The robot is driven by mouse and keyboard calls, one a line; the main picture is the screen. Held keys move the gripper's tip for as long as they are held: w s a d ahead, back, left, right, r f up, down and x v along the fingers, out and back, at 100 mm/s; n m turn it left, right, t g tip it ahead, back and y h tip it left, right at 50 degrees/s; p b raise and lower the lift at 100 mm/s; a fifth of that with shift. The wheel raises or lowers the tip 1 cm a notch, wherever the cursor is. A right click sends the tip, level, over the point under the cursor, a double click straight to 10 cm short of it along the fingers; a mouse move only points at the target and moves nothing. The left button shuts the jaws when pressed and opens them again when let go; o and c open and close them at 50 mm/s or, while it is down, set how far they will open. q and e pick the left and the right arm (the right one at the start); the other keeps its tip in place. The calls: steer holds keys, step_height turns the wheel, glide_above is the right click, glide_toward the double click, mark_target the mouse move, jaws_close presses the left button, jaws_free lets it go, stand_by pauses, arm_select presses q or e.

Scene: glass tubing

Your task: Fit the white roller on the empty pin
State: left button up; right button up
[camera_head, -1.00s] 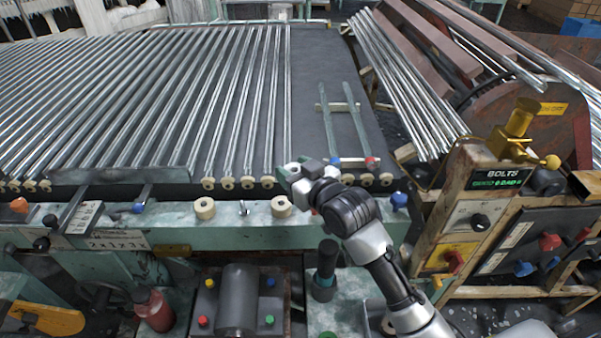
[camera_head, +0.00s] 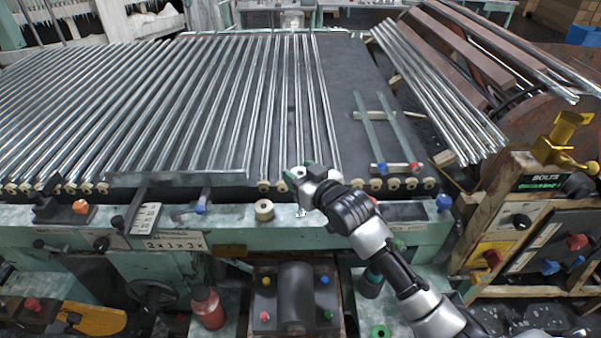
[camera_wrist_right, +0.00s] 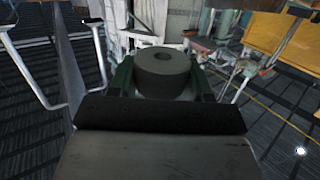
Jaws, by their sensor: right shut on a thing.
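The white roller (camera_wrist_right: 162,72), a short thick ring with a central hole, shows greyish between the two dark green fingers of my right gripper (camera_wrist_right: 162,82) in the right wrist view. The gripper is shut on it. In the head view my right gripper (camera_head: 301,175) is above the front rail, over the empty pin (camera_head: 301,212). The roller is apart from the pin and mostly hidden by the fingers there. Another white roller (camera_head: 264,210) sits on the rail just left of the pin. My left gripper is not in view.
Glass tubes (camera_head: 215,110) lie in rows on the dark bed behind the rail (camera_head: 235,220). A row of small rollers lines its front edge. Blue-handled levers (camera_head: 198,208) stand left, a blue knob (camera_head: 443,202) right. A wooden control stand (camera_head: 515,215) is at the right.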

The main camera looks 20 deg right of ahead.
steer(key=shift+r, duration=0.1)
steer(key=shift+f+b, duration=0.35)
steer(key=shift+f, duration=0.45)
step_height(320, 180, down, 3)
steer(key=shift+f+b, duration=0.15)
steer(key=shift+b, duration=0.8)
steer(key=shift+f+b, duration=0.3)
steer(key=shift+f, duration=0.25)
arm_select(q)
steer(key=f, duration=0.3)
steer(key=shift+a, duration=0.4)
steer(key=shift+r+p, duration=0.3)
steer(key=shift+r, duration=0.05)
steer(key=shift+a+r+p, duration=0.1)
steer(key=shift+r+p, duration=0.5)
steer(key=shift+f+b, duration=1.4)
arm_select(e)
steer(key=shift+f, duration=2.35)
